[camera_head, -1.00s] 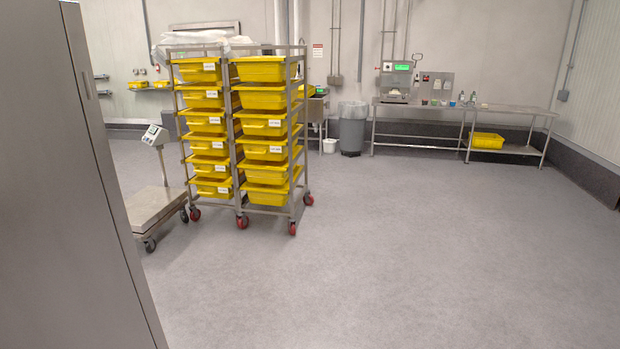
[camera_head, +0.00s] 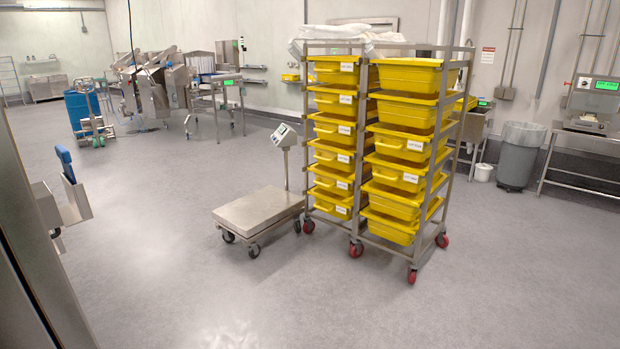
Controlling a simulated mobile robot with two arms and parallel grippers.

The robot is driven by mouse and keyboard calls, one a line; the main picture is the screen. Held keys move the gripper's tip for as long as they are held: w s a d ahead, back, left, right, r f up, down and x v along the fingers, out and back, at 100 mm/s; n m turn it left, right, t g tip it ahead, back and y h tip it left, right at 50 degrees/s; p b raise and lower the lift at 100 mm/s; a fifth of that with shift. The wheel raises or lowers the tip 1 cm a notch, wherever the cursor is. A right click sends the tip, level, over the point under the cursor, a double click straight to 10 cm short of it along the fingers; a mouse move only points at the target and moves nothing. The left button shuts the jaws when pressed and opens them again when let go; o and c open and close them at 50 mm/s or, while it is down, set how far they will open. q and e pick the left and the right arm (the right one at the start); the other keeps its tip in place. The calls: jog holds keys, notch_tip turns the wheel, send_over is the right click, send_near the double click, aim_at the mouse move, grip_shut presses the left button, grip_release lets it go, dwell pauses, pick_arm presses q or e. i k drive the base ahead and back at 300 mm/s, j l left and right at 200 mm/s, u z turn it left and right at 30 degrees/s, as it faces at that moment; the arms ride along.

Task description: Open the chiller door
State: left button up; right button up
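No chiller door can be made out for certain. A grey metal panel edge (camera_head: 32,262) runs down the left side of the head view, close to me. I cannot tell whether it belongs to the chiller. Neither of my grippers shows in the head view.
A wheeled rack with yellow bins (camera_head: 446,190) stands ahead, with a wheeled platform scale (camera_head: 258,211) at its left. A metal fixture with a blue part (camera_head: 66,166) juts out at left. Processing machinery (camera_head: 160,88) and a blue drum (camera_head: 84,109) stand farther back. The foreground floor is clear.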

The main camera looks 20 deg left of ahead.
aim_at(25, 231)
jog(key=i+u, duration=0.2)
jog(key=u, duration=0.25)
jog(key=i+u, duration=0.15)
jog(key=u, duration=0.3)
jog(key=i+l+u, duration=0.1)
jog(key=u, duration=0.3)
jog(key=i+l+u, duration=0.2)
jog(key=u, duration=0.25)
jog(key=i+l+u, duration=0.15)
jog(key=u, duration=0.3)
